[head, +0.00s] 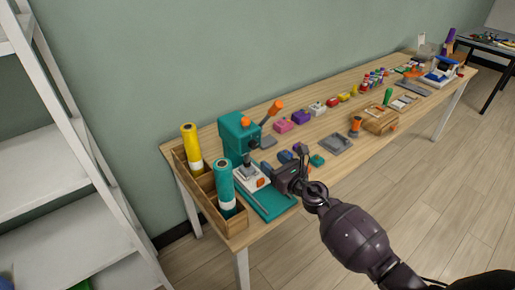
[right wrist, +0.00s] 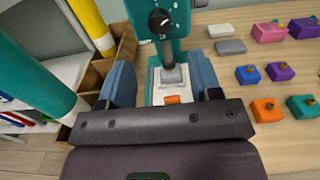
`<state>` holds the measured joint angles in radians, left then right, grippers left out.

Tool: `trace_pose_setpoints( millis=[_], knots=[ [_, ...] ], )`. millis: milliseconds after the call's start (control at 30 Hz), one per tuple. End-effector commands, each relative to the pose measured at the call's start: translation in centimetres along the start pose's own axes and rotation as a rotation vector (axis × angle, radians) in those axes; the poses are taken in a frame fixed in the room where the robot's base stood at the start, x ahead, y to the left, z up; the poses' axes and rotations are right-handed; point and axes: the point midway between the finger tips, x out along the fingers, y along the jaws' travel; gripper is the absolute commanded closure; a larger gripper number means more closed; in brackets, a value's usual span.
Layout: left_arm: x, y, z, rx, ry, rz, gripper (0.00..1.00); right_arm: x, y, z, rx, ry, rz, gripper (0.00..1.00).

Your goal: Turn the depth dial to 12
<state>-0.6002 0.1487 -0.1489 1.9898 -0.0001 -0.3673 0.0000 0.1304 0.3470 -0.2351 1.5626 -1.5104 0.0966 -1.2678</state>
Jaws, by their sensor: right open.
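A teal press (head: 236,137) with an orange-tipped lever (head: 275,107) stands on the near left end of the bench. In the right wrist view the press (right wrist: 142,62) shows a dark round part (right wrist: 160,20) above a grey block (right wrist: 172,74). An orange piece (right wrist: 172,99) sits on its pale base. I cannot tell for certain which part is the depth dial, and no numbers are readable. My right gripper (head: 276,176) is open at the front of the press. In its wrist view the blue-grey fingers (right wrist: 162,82) stand apart on either side of the base, with nothing gripped between them. My left gripper is not in view.
A wooden rack (head: 238,225) with yellow (head: 191,148) and teal rolls (head: 224,184) stands left of the press. Several coloured blocks (right wrist: 268,110) are to the right. A white shelf (head: 50,160) stands at left.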

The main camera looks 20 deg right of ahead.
Motion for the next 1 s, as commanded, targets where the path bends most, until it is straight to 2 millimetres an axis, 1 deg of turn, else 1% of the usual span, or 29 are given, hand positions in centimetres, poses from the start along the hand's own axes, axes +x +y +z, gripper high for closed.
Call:
trace_pose_setpoints(
  millis=[33,100,300,500,700,967,1000],
  knots=[
    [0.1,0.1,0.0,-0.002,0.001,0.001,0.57,1.0,0.1,0.1,0.002,-0.002,0.001,0.42],
    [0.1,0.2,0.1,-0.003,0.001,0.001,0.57,2.2,0.1,0.0,0.003,-0.002,0.001,0.42],
    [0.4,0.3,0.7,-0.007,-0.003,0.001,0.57,5.5,0.1,0.0,0.005,-0.002,0.0,0.42],
    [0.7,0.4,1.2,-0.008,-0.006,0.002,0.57,7.7,0.1,0.0,0.004,-0.002,0.0,0.42],
    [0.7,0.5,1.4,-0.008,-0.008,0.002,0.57,8.4,0.0,0.0,0.004,-0.001,0.0,0.42],
    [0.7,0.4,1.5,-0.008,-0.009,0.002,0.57,8.5,0.0,0.1,0.004,-0.001,0.0,0.42],
    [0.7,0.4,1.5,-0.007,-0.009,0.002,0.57,8.5,0.0,0.1,0.004,-0.001,0.0,0.48]
  ],
)
